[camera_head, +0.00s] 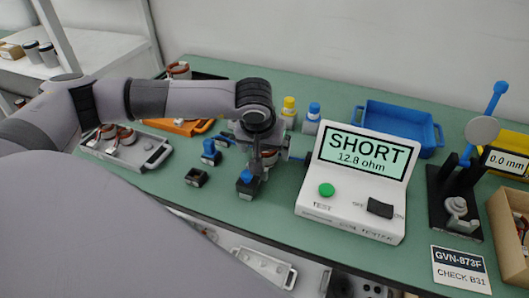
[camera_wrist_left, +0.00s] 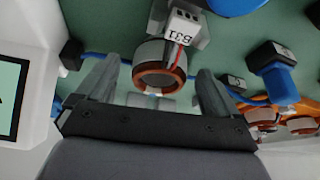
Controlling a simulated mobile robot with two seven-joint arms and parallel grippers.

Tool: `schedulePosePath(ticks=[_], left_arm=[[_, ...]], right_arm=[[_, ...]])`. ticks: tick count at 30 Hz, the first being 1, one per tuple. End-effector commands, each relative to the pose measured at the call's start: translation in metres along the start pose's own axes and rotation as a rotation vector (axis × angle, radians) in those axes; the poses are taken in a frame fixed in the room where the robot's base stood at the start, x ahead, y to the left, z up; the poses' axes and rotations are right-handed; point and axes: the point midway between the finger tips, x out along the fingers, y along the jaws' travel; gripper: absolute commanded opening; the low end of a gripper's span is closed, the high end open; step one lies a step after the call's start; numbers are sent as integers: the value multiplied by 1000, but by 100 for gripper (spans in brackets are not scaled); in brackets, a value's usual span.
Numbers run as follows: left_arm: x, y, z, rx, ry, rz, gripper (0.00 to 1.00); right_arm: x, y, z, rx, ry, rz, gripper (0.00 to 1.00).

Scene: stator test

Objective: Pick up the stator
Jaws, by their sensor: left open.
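The stator (camera_wrist_left: 150,77), a grey ring with copper windings inside, shows in the left wrist view with a white block labelled B31 (camera_wrist_left: 184,26) and a red wire beside it. My left gripper (camera_wrist_left: 157,70) is open, with one finger on each side of the stator; I cannot tell whether they touch it. In the head view my left gripper (camera_head: 262,160) points down over the bench, left of the tester (camera_head: 350,225), and mostly hides this stator. More stators (camera_head: 107,132) lie on a grey tray (camera_head: 148,152) at the left. My right gripper is not in view.
The tester screen reads SHORT, 12.8 ohm. A blue-black clamp (camera_head: 246,184) and a blue cable lie close to the gripper. An orange tray (camera_head: 182,126), blue bin (camera_head: 398,120), black gauge stand (camera_head: 455,205) and card reading CHECK B31 (camera_head: 461,270) are around. Green bench (camera_head: 225,222) is bare in front.

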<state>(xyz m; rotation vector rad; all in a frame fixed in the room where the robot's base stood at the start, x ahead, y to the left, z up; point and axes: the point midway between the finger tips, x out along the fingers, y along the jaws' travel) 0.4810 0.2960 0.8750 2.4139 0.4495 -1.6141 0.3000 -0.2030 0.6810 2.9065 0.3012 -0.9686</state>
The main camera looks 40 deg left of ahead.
Motion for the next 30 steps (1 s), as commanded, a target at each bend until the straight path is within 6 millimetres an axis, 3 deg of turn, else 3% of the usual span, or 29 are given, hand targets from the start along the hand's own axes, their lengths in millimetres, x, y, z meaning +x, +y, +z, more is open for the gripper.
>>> schedulePosePath(ticks=[5, 9, 12, 23, 30], left_arm=[[0, 0, 0, 0, 0, 0, 92], [0, 0, 0, 0, 0, 0, 46], [-1, 0, -1, -1, 3, 2, 20], [-7, 1, -4, -2, 5, 3, 20], [-40, 1, -18, -4, 8, 4, 20]], right_arm=[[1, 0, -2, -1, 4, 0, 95], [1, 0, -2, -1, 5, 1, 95], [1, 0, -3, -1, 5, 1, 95], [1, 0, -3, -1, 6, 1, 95], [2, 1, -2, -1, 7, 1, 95]])
